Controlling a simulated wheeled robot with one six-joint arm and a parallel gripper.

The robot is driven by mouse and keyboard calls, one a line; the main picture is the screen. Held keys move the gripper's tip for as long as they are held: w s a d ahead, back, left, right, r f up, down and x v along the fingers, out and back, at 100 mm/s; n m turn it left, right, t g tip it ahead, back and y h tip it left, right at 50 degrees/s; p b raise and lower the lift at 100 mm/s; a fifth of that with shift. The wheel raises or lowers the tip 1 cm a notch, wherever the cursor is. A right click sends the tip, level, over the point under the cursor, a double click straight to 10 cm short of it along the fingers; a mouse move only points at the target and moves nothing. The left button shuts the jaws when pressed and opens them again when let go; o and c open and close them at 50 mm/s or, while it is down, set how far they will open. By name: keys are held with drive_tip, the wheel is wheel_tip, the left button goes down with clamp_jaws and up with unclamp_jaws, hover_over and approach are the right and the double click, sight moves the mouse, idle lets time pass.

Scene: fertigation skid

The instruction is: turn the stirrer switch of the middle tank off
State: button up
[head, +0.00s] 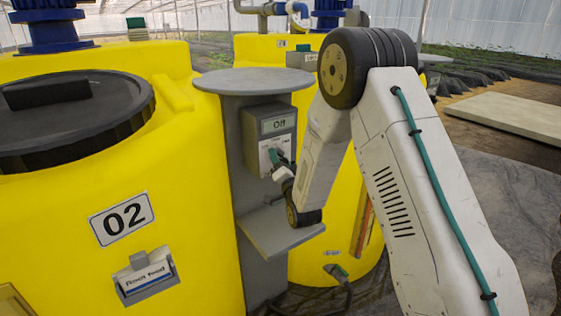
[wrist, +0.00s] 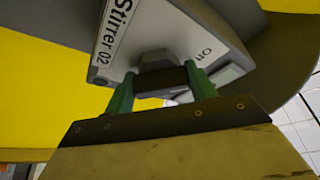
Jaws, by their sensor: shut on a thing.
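The grey stirrer switch box (head: 283,122) stands on a grey post beside the yellow tank marked 02 (head: 110,170). Its small display (head: 279,125) reads "Off" in the head view. In the wrist view the box (wrist: 205,28) carries the label "Stirrer 02" (wrist: 112,30). My gripper (head: 278,158) is at the lower front of the box, partly hidden by my arm. In the wrist view the green fingers of my gripper (wrist: 161,82) are shut on the dark switch knob (wrist: 160,77), one on each side. The knob's exact angle is hard to tell.
A round grey plate (head: 253,80) tops the post above the box, and a grey shelf (head: 272,232) juts out below it. Another yellow tank (head: 310,250) stands behind my arm. A black lid (head: 95,120) covers tank 02. Grey floor lies open at the right.

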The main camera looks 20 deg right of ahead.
drive_tip(key=shift+f, duration=0.1)
drive_tip(key=o, duration=1)
drive_tip(key=shift+s, duration=0.1)
drive_tip(key=v, duration=0.7)
drive_tip(key=shift+s+f, duration=0.1)
drive_tip(key=shift+s, duration=0.25)
